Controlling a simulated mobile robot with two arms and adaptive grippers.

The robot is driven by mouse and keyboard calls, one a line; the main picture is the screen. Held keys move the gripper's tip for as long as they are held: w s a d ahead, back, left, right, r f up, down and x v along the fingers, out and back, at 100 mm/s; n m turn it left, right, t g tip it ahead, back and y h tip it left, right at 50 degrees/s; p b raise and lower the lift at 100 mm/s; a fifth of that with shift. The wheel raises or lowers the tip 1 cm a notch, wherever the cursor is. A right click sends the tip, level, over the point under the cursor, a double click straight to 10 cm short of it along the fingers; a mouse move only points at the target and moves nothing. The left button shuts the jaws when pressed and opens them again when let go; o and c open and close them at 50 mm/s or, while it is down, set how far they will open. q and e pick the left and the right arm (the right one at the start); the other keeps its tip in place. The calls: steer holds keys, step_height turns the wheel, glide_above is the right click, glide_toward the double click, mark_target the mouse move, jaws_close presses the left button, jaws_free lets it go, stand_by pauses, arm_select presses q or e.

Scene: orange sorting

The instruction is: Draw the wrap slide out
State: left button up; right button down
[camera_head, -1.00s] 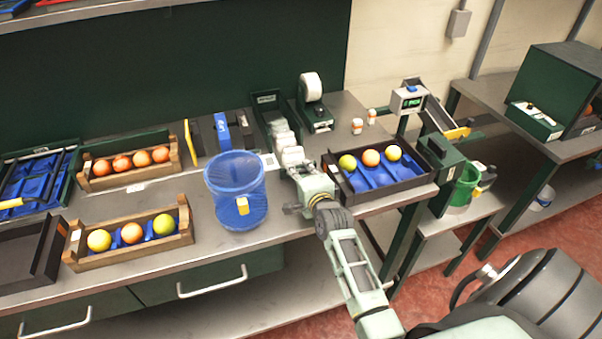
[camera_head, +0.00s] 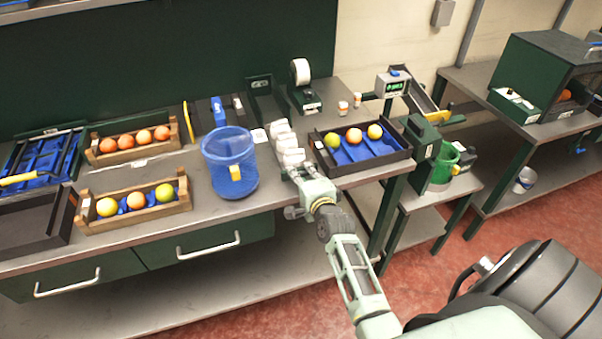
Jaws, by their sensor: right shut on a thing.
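The wrap slide (camera_head: 283,138) carries a row of white wraps and reaches forward from its dark green housing (camera_head: 260,86) on the bench, between the blue mesh bin and the fruit tray. My right gripper (camera_head: 294,170) is at the slide's front end, near the bench's front edge, and is shut on it. The gripped part is small and mostly hidden by the fingers. My left gripper is not in view.
The blue mesh bin (camera_head: 229,178) stands close left of the slide. A dark tray (camera_head: 372,160) with fruit lies close right. A tape dispenser (camera_head: 303,88) stands behind. Wooden crates of fruit (camera_head: 135,203) are at left. The floor before the bench is clear.

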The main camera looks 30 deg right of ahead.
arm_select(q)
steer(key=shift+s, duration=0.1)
arm_select(e)
steer(key=shift+s+f, duration=0.1)
steer(key=shift+f, duration=0.2)
steer(key=c, duration=2.1)
jaws_free()
steer(key=shift+a, duration=0.1)
steer(key=o, duration=0.3)
steer(key=shift+s+r, duration=0.2)
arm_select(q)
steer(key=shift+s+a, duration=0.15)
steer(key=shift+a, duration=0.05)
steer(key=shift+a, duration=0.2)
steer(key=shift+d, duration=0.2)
arm_select(e)
steer(key=v, duration=1.2)
steer(key=shift+w, duration=0.1)
